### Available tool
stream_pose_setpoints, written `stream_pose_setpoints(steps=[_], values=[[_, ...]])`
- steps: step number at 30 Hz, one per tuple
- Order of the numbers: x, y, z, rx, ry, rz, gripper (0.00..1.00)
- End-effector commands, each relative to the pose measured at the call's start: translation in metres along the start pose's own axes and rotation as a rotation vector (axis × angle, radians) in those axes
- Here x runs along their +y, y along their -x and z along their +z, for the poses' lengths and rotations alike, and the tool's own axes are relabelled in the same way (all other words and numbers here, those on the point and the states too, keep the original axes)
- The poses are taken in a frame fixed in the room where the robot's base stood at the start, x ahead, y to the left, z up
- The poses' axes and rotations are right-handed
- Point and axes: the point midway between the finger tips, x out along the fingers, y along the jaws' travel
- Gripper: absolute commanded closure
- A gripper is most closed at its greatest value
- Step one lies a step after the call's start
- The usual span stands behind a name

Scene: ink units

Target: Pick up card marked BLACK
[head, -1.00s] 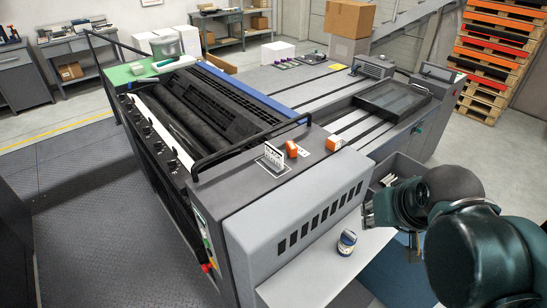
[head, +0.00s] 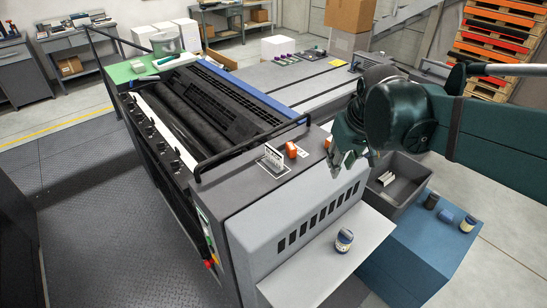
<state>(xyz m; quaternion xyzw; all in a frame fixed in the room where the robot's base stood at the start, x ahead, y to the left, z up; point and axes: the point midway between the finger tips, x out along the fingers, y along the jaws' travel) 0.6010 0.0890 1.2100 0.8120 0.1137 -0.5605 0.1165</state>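No marking that reads BLACK is legible from here. A small white rack (head: 273,158) of upright white slats or cards stands on the grey machine top. An orange block (head: 291,149) sits just right of it, with a small white label or card (head: 303,153) beside it. A second orange piece (head: 327,142) shows partly, next to my gripper. My gripper (head: 343,168) points down above the machine's right front edge, right of the rack. Its fingers look apart, with nothing visible between them. It hides part of the machine top.
A jar (head: 344,240) stands on the pale side shelf (head: 300,287). A grey bin (head: 408,178) with white pieces is at right. Several small containers stand on the blue cabinet (head: 415,250). A black rail (head: 250,140) crosses the machine left of the rack.

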Motion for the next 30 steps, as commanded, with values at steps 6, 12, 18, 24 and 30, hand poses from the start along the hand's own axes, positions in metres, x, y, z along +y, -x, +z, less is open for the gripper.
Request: stream_pose_setpoints(steps=[6,12,18,24,30], values=[[-0.011,-0.005,-0.038,-0.043,0.058,-0.018,0.77],[-0.023,-0.015,-0.07,-0.083,0.11,-0.034,0.77],[-0.036,-0.027,-0.099,-0.121,0.163,-0.051,0.77],[-0.051,-0.042,-0.128,-0.16,0.216,-0.067,0.77],[-0.068,-0.059,-0.153,-0.2,0.268,-0.084,0.77]])
